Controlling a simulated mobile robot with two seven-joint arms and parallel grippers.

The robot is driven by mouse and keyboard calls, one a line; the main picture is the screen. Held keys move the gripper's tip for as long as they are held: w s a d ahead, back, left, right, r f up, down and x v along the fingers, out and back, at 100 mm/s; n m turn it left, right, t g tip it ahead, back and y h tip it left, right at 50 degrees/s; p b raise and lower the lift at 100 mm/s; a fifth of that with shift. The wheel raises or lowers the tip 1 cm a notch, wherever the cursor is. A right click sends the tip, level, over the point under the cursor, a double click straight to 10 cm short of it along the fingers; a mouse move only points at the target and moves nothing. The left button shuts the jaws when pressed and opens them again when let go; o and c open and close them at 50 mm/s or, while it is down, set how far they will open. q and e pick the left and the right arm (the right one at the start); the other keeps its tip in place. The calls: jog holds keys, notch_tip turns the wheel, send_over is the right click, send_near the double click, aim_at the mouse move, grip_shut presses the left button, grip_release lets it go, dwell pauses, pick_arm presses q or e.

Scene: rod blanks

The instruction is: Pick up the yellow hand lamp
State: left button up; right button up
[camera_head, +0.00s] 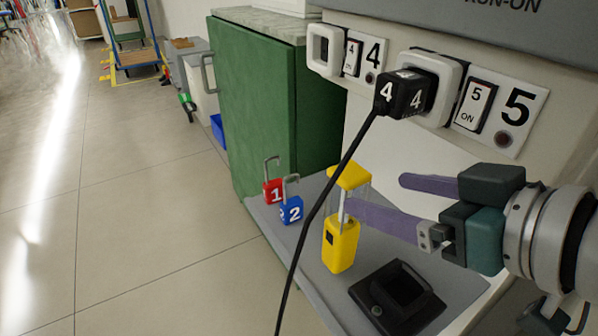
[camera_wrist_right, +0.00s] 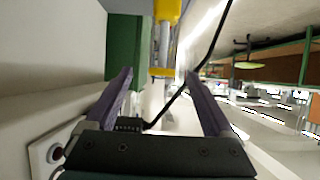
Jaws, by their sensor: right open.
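The yellow hand lamp (camera_head: 341,246) stands upright on the grey shelf (camera_head: 455,287), with a yellow body, a clear middle and a yellow top. In the right wrist view the lamp (camera_wrist_right: 166,12) shows at the top, between and beyond the finger lines. My right gripper (camera_head: 374,193) comes in from the right at the height of the lamp's clear middle. Its purple fingers are apart, with nothing held. One fingertip overlaps the lamp's middle in the head view; I cannot tell whether it touches. My left gripper is out of view.
A black plug (camera_head: 403,92) marked 4 sits in a wall socket; its cable (camera_head: 322,193) hangs down just left of the lamp. A red padlock (camera_head: 273,190) and blue padlock (camera_head: 291,211) stand left of it. A black square holder (camera_head: 398,298) lies to the front right. A green cabinet (camera_head: 250,110) stands behind.

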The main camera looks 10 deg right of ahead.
aim_at(360, 187)
jog(key=shift+b+x, duration=0.3)
jog(key=shift+x, duration=0.8)
jog(key=b+x, duration=0.1)
jog(key=x, duration=0.1)
jog(key=b+x, duration=0.1)
jog(key=x, duration=0.2)
jog(key=shift+w+a+b, duration=0.15)
jog(key=shift+a+b, duration=0.15)
jog(key=shift+b, duration=0.05)
jog(key=shift+c, duration=0.4)
grip_shut()
